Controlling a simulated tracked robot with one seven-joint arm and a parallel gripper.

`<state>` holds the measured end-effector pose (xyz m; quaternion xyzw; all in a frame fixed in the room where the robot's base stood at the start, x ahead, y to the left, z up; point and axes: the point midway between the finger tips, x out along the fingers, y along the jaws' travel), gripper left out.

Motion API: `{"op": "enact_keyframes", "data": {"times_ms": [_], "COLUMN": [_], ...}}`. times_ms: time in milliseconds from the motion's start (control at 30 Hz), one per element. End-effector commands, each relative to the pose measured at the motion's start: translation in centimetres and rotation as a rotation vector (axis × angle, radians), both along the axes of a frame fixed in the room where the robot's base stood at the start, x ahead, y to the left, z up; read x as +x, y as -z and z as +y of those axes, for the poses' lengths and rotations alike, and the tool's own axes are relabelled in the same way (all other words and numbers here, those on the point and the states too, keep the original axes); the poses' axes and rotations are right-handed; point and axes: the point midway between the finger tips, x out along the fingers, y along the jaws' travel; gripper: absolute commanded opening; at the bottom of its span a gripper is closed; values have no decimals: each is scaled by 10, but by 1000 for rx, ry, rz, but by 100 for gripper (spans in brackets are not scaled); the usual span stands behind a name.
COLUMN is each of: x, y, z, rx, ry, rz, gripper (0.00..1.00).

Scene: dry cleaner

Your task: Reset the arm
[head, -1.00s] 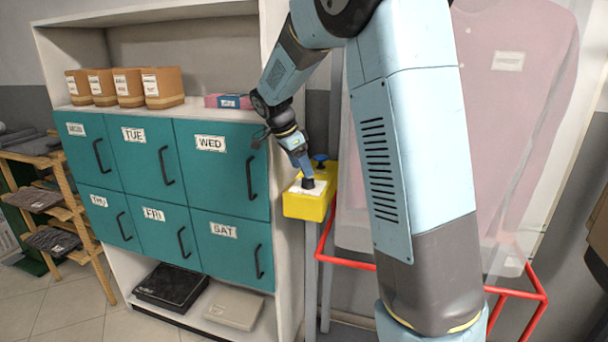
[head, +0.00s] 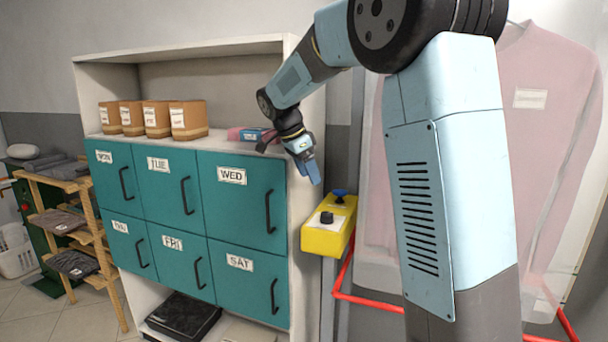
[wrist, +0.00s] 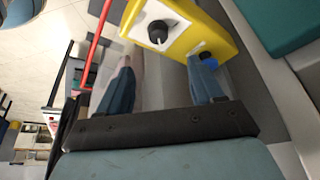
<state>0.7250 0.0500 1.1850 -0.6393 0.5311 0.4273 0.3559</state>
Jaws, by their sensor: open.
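My arm reaches out from the right side of the head view and bends down at its far end. My gripper (head: 312,172) hangs in the air above the yellow control box, apart from it. In the wrist view my gripper (wrist: 165,85) is open, its two blue-grey fingers spread with nothing between them. The yellow control box (head: 318,240) has a black knob (head: 326,217) on a white plate and a blue knob (head: 339,193). The wrist view also shows the box (wrist: 190,20), its black knob (wrist: 160,32) and its blue knob (wrist: 207,58) beyond the fingertips.
A white cabinet with teal drawers labelled by day, such as WED (head: 244,205), stands left of the box. A red rail (head: 370,303) and a bagged pink garment (head: 545,150) are at the right.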

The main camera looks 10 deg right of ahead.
Motion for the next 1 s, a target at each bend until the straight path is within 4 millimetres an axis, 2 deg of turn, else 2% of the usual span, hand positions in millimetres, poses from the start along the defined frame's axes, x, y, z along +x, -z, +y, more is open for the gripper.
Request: {"op": "enact_keyframes", "data": {"times_ms": [133, 267, 600, 1000], "x": [-8, -27, -91, -167], "y": [-4, -11, -29, -35], "z": [-4, -13, -34, -48], "rx": [15, 42, 113, 143], "ry": [-30, -103, -363, -673], "rz": [3, 16, 30, 11], "gripper": [66, 66, 66, 66]}}
